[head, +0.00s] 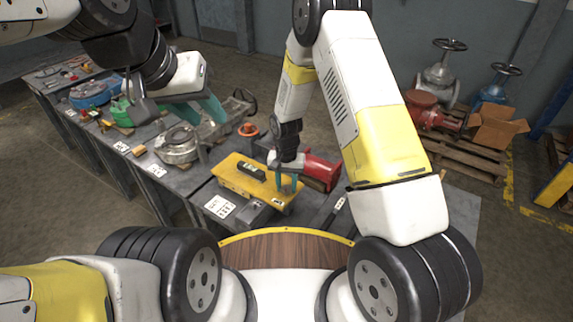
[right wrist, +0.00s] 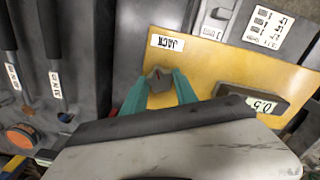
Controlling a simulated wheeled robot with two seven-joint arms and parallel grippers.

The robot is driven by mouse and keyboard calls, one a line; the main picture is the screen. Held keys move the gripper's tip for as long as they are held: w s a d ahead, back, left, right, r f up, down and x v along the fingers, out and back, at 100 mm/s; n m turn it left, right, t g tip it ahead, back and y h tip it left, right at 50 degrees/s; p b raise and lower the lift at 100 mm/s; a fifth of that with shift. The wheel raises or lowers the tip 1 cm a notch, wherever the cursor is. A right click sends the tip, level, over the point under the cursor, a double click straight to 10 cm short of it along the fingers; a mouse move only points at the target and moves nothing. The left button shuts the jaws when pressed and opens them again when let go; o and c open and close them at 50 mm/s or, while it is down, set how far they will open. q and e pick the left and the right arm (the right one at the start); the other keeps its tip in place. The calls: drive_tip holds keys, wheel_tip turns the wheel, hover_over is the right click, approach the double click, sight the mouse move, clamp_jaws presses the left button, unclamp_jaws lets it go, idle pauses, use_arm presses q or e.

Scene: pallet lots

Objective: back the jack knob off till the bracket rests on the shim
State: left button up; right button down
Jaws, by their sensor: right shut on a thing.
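My right gripper (head: 287,183) is over the yellow plate (head: 232,180), fingers pointing down. A JACK label (right wrist: 167,43) lies beside the knob on the plate. A dark grey block labelled 0.5 (right wrist: 252,97) lies on the plate; I cannot tell whether it is the shim or the bracket, nor see any gap. My left gripper (head: 172,98) is open and empty above the bench, away from the plate.
A white label card (head: 219,206) is by the plate's near left corner. A round metal flange (head: 178,146) and other parts crowd the bench to the left. Valves and a carton (head: 496,127) stand on pallets behind.

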drive_tip(key=n, duration=0.5)
drive_tip(key=shift+w+r+n, duration=0.1)
drive_tip(key=shift+n, duration=0.2)
drive_tip(key=n, duration=0.4)
drive_tip(key=shift+n, duration=0.3)
drive_tip(key=n, duration=0.4)
drive_tip(key=shift+n, duration=0.3)
drive_tip(key=n, duration=2.3)
drive_tip(key=shift+n, duration=0.4)
